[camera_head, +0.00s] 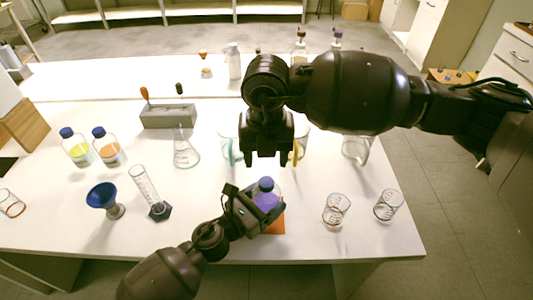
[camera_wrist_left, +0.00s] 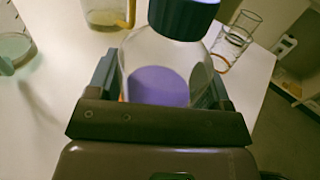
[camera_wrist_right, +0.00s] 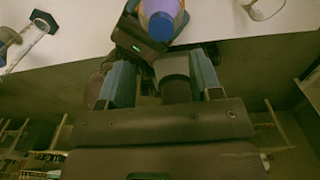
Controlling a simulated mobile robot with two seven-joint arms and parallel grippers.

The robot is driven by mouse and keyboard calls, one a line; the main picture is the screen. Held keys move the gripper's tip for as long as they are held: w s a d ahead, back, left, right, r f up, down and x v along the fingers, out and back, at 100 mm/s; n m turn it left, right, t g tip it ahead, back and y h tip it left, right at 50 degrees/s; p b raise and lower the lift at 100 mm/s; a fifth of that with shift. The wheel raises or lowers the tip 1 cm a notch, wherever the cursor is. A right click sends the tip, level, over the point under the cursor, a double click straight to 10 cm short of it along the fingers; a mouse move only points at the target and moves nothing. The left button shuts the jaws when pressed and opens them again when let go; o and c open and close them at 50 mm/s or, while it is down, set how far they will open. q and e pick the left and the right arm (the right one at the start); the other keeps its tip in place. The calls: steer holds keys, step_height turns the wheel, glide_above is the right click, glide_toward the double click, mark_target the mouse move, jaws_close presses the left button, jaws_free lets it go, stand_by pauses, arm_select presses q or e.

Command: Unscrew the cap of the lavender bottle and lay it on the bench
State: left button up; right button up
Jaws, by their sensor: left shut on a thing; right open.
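The lavender bottle (camera_head: 267,201) is a clear bottle with purple liquid, upright near the front edge of the bench (camera_head: 330,245). Its blue cap (camera_head: 266,184) is on its neck; the cap also shows in the left wrist view (camera_wrist_left: 184,16) and the right wrist view (camera_wrist_right: 162,25). My left gripper (camera_head: 262,208) is shut on the bottle's body, with a finger on either side of it in the left wrist view (camera_wrist_left: 160,90). My right gripper (camera_head: 267,160) is open and empty, above and behind the bottle. An orange patch (camera_head: 276,226) shows beneath the bottle.
Two blue-capped bottles (camera_head: 106,147) stand at left, near a blue funnel (camera_head: 102,197) and a graduated cylinder (camera_head: 148,190). Two beakers (camera_head: 337,210) (camera_head: 388,205) stand to the right. A flask (camera_head: 185,150) and grey block (camera_head: 168,116) stand behind.

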mark_target(266, 181)
steer(key=m, duration=0.9)
steer(key=shift+f, duration=4)
steer(key=shift+c, duration=0.2)
steer(key=c, duration=0.9)
